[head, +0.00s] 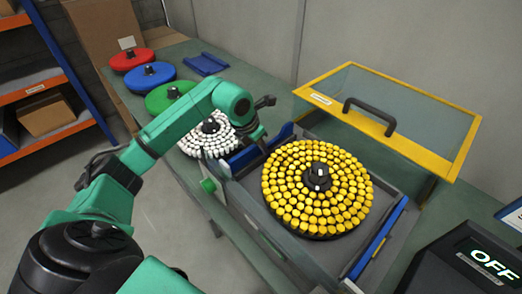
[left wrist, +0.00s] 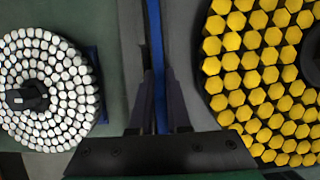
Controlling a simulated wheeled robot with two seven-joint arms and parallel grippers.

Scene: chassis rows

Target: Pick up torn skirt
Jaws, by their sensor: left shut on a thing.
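A long blue strip (head: 283,131), which I take to be the skirt, runs along the left edge of the grey machine bed (head: 402,255). The left wrist view shows the strip (left wrist: 155,45) running away between my fingers. Tearing is too small to tell. My left gripper (head: 254,146) is over this strip, between the white and yellow discs. In the wrist view, its two dark fingers (left wrist: 158,90) are shut on the strip, one on each side. My right gripper is not in view.
A disc of yellow pieces (head: 318,188) fills the bed, with another blue strip (head: 380,240) at right. A yellow-framed clear lid (head: 390,100) stands open behind. White (head: 205,140), green, blue and red discs and blue parts (head: 206,63) lie on the bench.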

